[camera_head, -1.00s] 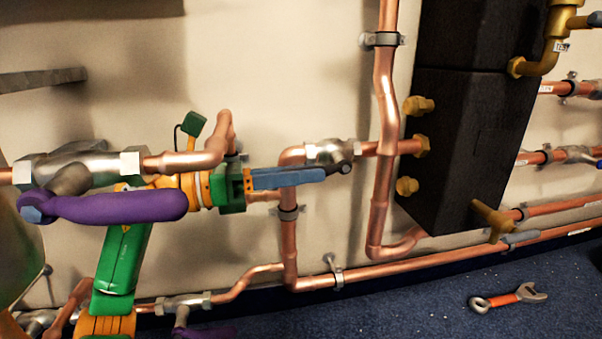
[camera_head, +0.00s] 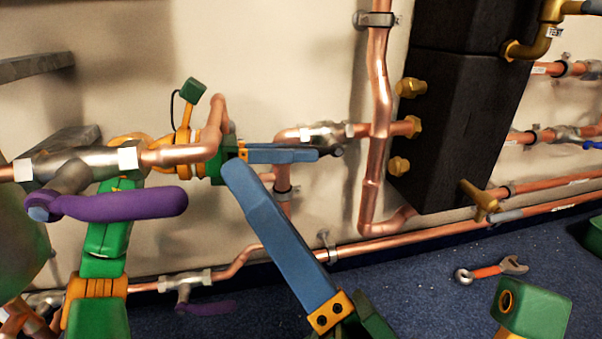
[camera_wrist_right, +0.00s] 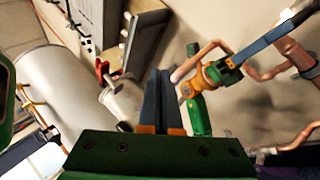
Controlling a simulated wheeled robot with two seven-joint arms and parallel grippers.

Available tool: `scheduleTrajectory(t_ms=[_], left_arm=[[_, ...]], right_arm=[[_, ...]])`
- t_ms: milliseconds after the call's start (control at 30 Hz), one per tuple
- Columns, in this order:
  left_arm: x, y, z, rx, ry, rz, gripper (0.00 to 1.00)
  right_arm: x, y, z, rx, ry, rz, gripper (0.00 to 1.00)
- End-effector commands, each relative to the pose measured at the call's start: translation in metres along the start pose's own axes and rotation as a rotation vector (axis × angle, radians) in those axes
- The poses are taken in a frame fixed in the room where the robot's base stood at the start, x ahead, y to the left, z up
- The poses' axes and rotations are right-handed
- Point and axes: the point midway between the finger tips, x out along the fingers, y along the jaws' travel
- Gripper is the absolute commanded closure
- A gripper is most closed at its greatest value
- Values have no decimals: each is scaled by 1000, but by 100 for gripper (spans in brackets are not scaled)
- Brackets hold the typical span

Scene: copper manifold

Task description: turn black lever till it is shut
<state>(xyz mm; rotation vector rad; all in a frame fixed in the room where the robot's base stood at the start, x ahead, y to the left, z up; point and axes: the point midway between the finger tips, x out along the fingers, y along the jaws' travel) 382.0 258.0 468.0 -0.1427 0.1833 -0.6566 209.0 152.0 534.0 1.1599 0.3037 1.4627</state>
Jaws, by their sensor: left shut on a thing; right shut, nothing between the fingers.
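My left gripper (camera_head: 318,153) comes in from the left, behind the purple lever, and reaches to the metal valve (camera_head: 322,132) on the copper pipe. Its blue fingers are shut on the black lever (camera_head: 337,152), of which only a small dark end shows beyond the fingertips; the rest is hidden. My right gripper (camera_head: 233,170) comes up from the bottom and is shut and empty. Its tips are close to the left gripper's wrist in the picture. In the right wrist view its fingers (camera_wrist_right: 160,80) lie together, and the left gripper's blue fingers show at upper right.
A purple lever (camera_head: 125,205) on a valve stands in front of my left arm. A black box (camera_head: 460,130) with brass fittings is on the wall at right. Copper pipes run low along the wall.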

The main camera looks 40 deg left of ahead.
Motion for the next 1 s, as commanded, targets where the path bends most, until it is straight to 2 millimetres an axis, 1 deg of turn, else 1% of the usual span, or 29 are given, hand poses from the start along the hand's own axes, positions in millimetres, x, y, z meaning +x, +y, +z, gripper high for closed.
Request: scheduleTrajectory(t_ms=[33, 100, 200, 233, 333, 433, 867, 1000], left_arm=[[0, 0, 0, 0, 0, 1, 100], [0, 0, 0, 0, 0, 1, 100], [0, 0, 0, 0, 0, 1, 100], [0, 0, 0, 0, 0, 1, 100], [0, 0, 0, 0, 0, 1, 100], [0, 0, 0, 0, 0, 1, 100], [0, 0, 0, 0, -1, 1, 100], [0, 0, 0, 0, -1, 1, 100]], right_arm=[[0, -35, -14, -197, 20, -148, 100], [-10, -82, -20, -478, 46, -344, 100], [-30, -125, -13, -782, 82, -540, 100], [-35, -133, -10, -847, 90, -581, 100], [-44, -149, -2, -974, 105, -662, 100], [-40, -157, 2, -1003, 108, -682, 100], [33, -208, 20, -994, 107, -678, 100], [46, -193, 35, -996, 105, -675, 100]])
